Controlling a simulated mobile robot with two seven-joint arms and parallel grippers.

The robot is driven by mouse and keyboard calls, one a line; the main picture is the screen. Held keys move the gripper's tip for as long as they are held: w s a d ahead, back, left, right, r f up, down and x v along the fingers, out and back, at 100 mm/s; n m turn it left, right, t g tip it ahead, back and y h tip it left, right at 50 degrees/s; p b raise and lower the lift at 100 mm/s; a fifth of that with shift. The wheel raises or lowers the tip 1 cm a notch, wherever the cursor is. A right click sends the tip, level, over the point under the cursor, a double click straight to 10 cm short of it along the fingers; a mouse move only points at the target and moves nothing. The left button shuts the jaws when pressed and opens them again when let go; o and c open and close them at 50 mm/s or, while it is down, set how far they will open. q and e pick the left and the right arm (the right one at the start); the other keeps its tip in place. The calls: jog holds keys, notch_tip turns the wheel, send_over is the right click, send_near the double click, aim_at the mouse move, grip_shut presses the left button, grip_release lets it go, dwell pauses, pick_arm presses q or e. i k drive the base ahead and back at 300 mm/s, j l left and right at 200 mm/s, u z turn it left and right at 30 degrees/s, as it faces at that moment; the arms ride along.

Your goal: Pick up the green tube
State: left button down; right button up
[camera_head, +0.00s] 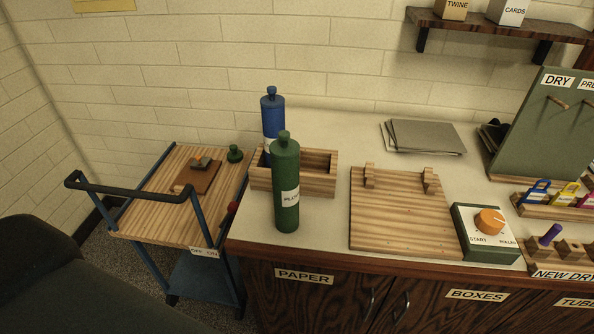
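A tall green bottle (286,190) with a white label stands upright on the counter, in front of the wooden box. It is the largest green cylinder in view; I cannot tell whether it is the green tube of the task. A purple tube-like piece (550,234) sits tilted at a wooden holder (572,250) at the right edge. No smaller green tube shows clearly; the right side is cut off by the frame. Neither of my grippers is in view.
A blue bottle (272,115) stands at the wooden box (318,185). A wooden board (400,220), an orange-knobbed box (488,222) and grey sheets (425,137) occupy the counter (350,128). A trolley (150,222) stands left. A green board (550,120) rises at right.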

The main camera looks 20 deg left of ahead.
aim_at(285, 173)
jog(key=l+u, duration=0.1)
jog(key=u, duration=0.3)
jog(key=l+u, duration=0.15)
jog(key=u, duration=0.2)
jog(key=l+u, duration=0.1)
jog(key=u, duration=0.3)
jog(key=l+u, duration=0.3)
jog(key=l, duration=0.15)
jog(key=k+l+u, duration=0.3)
jog(key=k+l, duration=0.1)
jog(key=l, duration=0.25)
jog(key=k+l+u, duration=0.1)
jog(key=l, duration=0.25)
jog(key=k+l, duration=0.1)
jog(key=l, duration=0.25)
jog(key=k+l+u, duration=0.1)
jog(key=l, duration=0.25)
